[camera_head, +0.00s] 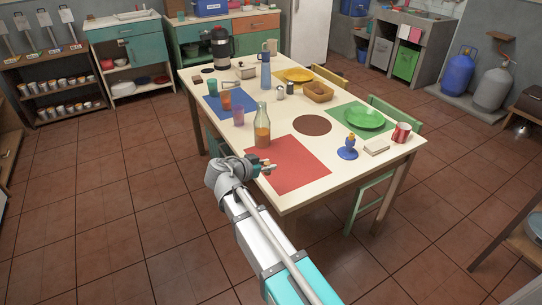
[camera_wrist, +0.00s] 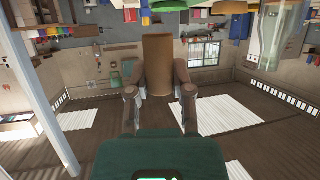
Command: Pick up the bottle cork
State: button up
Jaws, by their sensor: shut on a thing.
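The bottle cork (camera_wrist: 158,50) is a plain brown cylinder in the middle of the wrist view. My gripper (camera_wrist: 160,76) is shut on it, with one finger on each side, and its far end sticks out beyond the fingertips. In the head view my gripper (camera_head: 266,168) is at the table's near left edge, by the red placemat. The cork is too small there to make out clearly. A clear glass bottle with orange liquid (camera_head: 262,128) stands upright just behind the placemat. A glass bottle (camera_wrist: 272,35) also shows at the upper right of the wrist view.
The white table (camera_head: 222,118) holds a red placemat (camera_head: 298,172), a blue egg cup (camera_head: 347,152), a red can (camera_head: 401,133), a green plate (camera_head: 364,117) and several cups. A green chair (camera_head: 362,205) stands at its near right side. The tiled floor at left is clear.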

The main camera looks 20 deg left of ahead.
jog(key=s, duration=0.1)
jog(key=s+r+p, duration=0.1)
jog(key=s, duration=0.1)
jog(key=s+r, duration=0.1)
jog(key=shift+s+d, duration=0.25)
